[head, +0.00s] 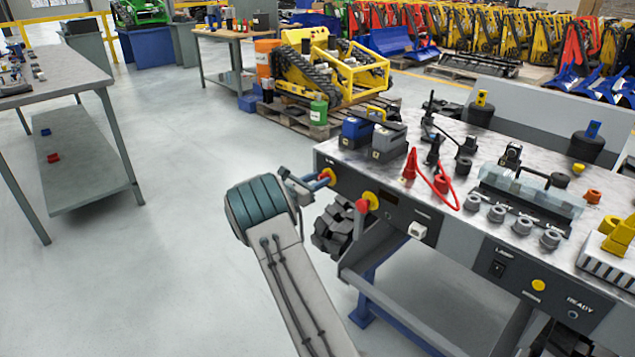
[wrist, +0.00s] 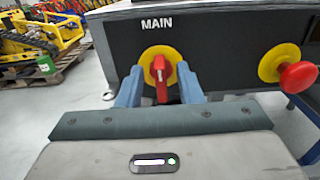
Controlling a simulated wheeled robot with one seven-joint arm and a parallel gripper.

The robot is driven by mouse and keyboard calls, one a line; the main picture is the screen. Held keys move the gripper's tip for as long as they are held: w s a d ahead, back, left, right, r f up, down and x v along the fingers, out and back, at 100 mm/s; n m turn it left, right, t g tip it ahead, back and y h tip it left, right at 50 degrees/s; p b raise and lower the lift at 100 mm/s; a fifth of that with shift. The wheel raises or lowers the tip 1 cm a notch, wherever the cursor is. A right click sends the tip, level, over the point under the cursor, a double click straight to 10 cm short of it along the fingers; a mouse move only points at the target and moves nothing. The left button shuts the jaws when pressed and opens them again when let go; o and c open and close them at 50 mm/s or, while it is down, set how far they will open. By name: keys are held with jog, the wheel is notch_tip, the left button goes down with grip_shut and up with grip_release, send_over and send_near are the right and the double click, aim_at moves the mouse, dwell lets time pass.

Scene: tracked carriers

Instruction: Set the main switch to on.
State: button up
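The main switch (wrist: 161,74) is a red handle on a yellow disc, on a dark panel under the word MAIN. Its handle points nearly straight down. In the head view the switch (head: 328,175) is at the left end of the bench's front panel, partly covered by my gripper. My gripper (wrist: 160,75) has its two blue fingers on either side of the red handle, with a visible gap on each side. It is open. In the head view my gripper (head: 309,184) reaches right to the panel.
A red mushroom button (wrist: 297,75) on a yellow disc is just right of the switch. The workbench (head: 336,150) carries blue and grey boxes, red leads and fittings. A grey shelf table (head: 85,160) stands at the left. The floor between is clear.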

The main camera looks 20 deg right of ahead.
jog(key=shift+d, duration=0.1)
grip_shut()
jog(key=shift+b, duration=0.3)
jog(key=m+b, duration=1.1)
jog(key=b, duration=0.2)
jog(key=s+f+m+b, duration=0.1)
jog(key=m+b, duration=0.5)
jog(key=b, duration=0.1)
jog(key=shift+d+f+m, duration=0.1)
jog(key=shift+d+m, duration=0.05)
jog(key=shift+m, duration=0.15)
